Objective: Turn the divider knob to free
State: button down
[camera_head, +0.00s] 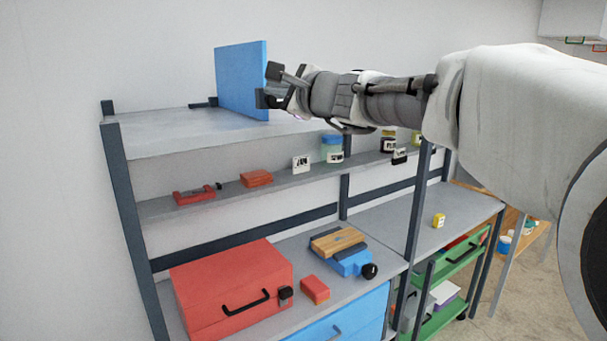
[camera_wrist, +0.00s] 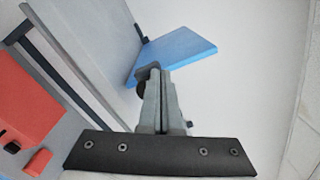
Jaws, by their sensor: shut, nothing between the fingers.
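The blue divider panel (camera_head: 240,80) stands upright on the top shelf. It also shows in the wrist view (camera_wrist: 176,52). A dark, rounded knob-like part (camera_wrist: 141,87) shows at the panel's near edge, partly hidden by my fingers. My gripper (camera_head: 270,84) is at this near edge, reaching in from the right. In the wrist view my gripper (camera_wrist: 150,76) has its grey fingers together, with nothing visible between them. Their tips overlap the dark part in the picture. I cannot tell whether they touch it, nor read the knob's setting.
The top shelf (camera_head: 170,132) looks bare apart from the panel. Below are a red case (camera_head: 225,288), a red block (camera_head: 315,290), and a blue vise-like item (camera_head: 355,263) with a black knob. Small items and jars stand on the narrow middle shelf (camera_head: 225,196).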

jog(key=shift+w+a, duration=0.25)
jog(key=shift+w, duration=0.15)
jog(key=shift+w+d+f+b, duration=0.1)
jog(key=shift+d+f+b, duration=0.1)
jog(key=shift+f+b, duration=0.2)
dwell(0.5)
jog(key=shift+f+b, duration=0.15)
jog(key=shift+b, duration=0.2)
jog(key=shift+s+a+f+b, duration=0.15)
jog(key=shift+a+f+b, duration=0.2)
jog(key=shift+b, duration=0.65)
jog(key=shift+s+a+f+b, duration=0.15)
jog(key=shift+f+b, duration=0.25)
jog(key=shift+b, duration=0.6)
jog(key=shift+s+a, duration=0.1)
jog(key=shift+s+a, duration=0.15)
jog(key=shift+a, duration=0.05)
jog(key=b, duration=0.2)
send_near(268, 103)
jog(key=shift+w+a+r, duration=0.1)
jog(key=shift+a+r, duration=0.05)
jog(key=shift+a, duration=0.4)
jog(key=shift+w+a+r, duration=0.1)
jog(key=shift+a, duration=0.4)
